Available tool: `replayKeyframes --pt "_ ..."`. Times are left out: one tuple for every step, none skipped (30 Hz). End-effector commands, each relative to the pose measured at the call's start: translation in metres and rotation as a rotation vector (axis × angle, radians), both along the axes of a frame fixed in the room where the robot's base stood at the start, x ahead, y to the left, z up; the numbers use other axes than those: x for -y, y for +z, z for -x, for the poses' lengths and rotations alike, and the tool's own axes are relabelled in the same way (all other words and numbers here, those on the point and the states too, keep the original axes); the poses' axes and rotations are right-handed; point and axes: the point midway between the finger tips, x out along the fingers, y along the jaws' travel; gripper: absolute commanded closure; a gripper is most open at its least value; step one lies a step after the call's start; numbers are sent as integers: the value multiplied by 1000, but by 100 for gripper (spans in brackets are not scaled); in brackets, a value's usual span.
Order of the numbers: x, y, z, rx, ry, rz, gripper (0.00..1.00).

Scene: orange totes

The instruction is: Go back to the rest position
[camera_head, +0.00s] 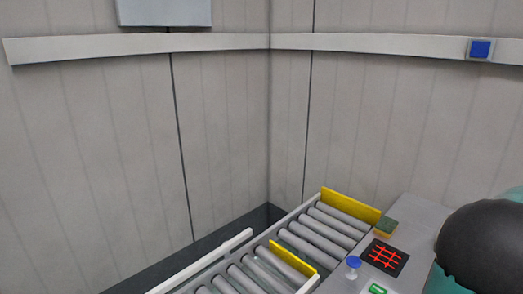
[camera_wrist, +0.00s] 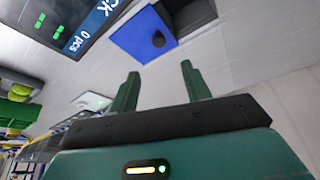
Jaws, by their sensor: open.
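My gripper (camera_wrist: 157,92) shows in the wrist view with its two green fingers spread apart and nothing between them. It is open and empty. In the head view, a dark rounded part at the lower right edge looks like part of my arm; the gripper itself does not show there.
A roller conveyor (camera_head: 315,232) with yellow plates (camera_head: 350,205) runs along the lower middle. A dark display (camera_wrist: 62,22) shows in the wrist view. Walls meet behind.

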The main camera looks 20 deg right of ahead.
Motion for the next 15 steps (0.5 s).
replayKeyframes --pt "-5 2 -7 6 16 -2 52" --pt "-10 5 -12 12 29 -2 52" --pt "-19 8 -23 20 53 -5 52" --pt "-28 11 -32 28 76 -8 52" --pt "-38 14 -41 36 101 -11 52" --pt "-53 19 -56 47 140 -16 52" --pt "-67 23 -67 56 174 -19 52" --pt "-81 27 -78 64 208 -24 52" --pt "-100 32 -92 75 257 -29 52" --pt "-115 36 -102 83 292 -32 52" --pt "-130 39 -111 89 328 -36 52" --pt "-151 44 -122 98 376 -40 52" --pt "-167 48 -131 105 414 -43 52" --pt "-184 51 -138 110 452 -45 52" --pt "-206 55 -146 116 503 -49 52"
